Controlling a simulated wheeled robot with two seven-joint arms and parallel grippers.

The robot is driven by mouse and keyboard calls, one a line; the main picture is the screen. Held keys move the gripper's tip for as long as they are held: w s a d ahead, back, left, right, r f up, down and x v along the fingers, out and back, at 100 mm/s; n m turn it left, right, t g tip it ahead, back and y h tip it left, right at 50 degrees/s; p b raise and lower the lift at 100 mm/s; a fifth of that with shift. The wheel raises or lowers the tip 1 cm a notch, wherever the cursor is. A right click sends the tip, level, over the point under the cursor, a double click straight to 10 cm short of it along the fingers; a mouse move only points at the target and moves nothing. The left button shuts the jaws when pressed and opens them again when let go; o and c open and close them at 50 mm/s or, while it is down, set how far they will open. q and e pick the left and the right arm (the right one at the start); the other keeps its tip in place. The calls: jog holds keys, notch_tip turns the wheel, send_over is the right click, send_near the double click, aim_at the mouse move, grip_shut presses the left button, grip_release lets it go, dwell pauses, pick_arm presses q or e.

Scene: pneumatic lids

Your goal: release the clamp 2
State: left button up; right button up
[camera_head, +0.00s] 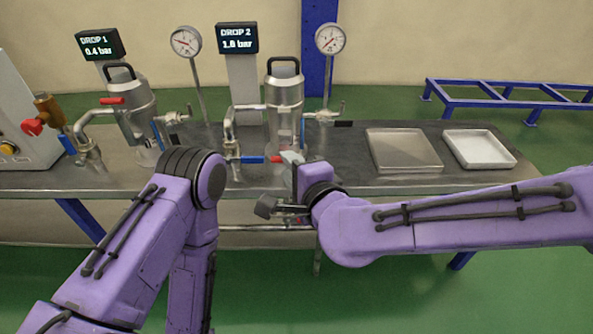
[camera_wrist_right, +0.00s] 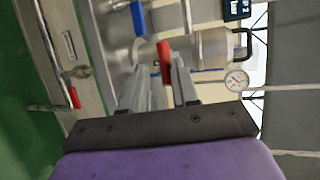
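The DROP 2 vessel (camera_head: 285,97), a metal canister with a black top handle, stands at the middle of the bench; it also shows in the right wrist view (camera_wrist_right: 212,48). A red lever (camera_wrist_right: 163,50) sits in front of it, and red also shows beside my right gripper in the head view (camera_head: 276,159). I cannot tell for sure that this lever is clamp 2. My right gripper (camera_wrist_right: 160,72) is open, its fingertips on either side of the red lever, with a gap visible. In the head view the right gripper (camera_head: 291,158) is partly hidden by its wrist. My left gripper is out of view.
The DROP 1 vessel (camera_head: 133,105) with a red lever (camera_head: 112,101) stands left. Displays read 0.4 bar (camera_head: 98,45) and 1.0 bar (camera_head: 237,39). A blue valve handle (camera_head: 252,160) lies close left of my right gripper. Two trays (camera_head: 404,172) (camera_head: 480,165) sit right.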

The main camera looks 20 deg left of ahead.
jog(key=p+v, duration=0.2)
jog(key=v, duration=0.8)
jog(key=shift+s+p, duration=0.2)
jog(key=shift+p, duration=0.15)
jog(key=shift+d, duration=0.1)
